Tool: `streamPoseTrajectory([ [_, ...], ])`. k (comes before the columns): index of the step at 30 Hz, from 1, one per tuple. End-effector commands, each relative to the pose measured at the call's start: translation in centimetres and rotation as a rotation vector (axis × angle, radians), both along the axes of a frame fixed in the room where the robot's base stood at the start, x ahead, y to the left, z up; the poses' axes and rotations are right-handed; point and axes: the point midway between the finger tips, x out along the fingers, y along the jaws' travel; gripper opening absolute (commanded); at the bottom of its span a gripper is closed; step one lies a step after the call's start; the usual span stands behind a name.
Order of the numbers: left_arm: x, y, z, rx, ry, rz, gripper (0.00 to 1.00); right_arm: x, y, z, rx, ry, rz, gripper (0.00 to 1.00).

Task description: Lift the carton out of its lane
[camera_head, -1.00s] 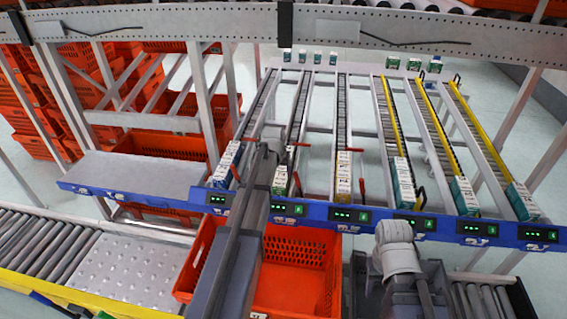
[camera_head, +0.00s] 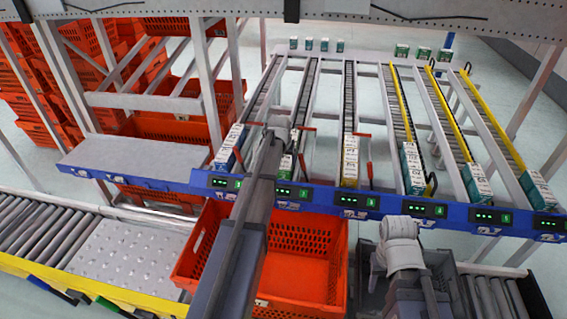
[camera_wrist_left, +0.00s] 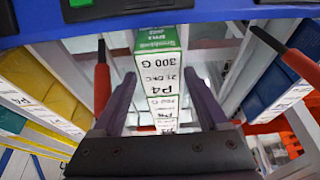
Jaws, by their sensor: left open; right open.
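The carton (camera_wrist_left: 160,55), white with a green end and printed "300 G", sits in its lane in the left wrist view. It also shows in the second lane from the left in the head view (camera_head: 286,163). My left gripper (camera_wrist_left: 161,82) is open, with one finger on each side of the carton. I cannot tell whether the fingers touch it. In the head view my left arm reaches over the blue front rail (camera_head: 330,197) and partly covers that lane.
Red levers (camera_wrist_left: 102,78) stand on both sides of the lane. Other lanes hold cartons, such as a blue-white one (camera_head: 230,147) and a yellow-white one (camera_head: 350,160). An orange tote (camera_head: 305,238) stands below the rail. A roller conveyor (camera_head: 40,235) lies at left.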

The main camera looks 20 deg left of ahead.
Motion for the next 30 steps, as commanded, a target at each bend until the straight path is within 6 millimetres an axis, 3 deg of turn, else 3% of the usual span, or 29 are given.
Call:
streamPoseTrajectory([
  [1,0.4,0.1,-1.5,0.0,0.0,0.0,0.76,0.0,0.0,-1.5,0.0,0.0,0.0,0.5],
  [3,0.9,0.2,-2.5,0.0,0.0,0.0,0.76,0.0,0.0,-2.5,0.0,0.0,0.0,0.5],
  [9,1.7,0.4,-4.4,0.0,0.0,0.0,0.76,0.0,0.0,-4.4,0.0,0.0,0.0,0.5],
  [20,1.9,0.5,-4.6,0.0,0.0,0.0,0.76,0.0,0.0,-4.6,0.0,0.0,0.0,0.5],
  [30,1.9,0.5,-4.6,0.0,0.0,0.0,0.4,0.0,0.0,-4.6,0.0,0.0,0.0,0.5],
])
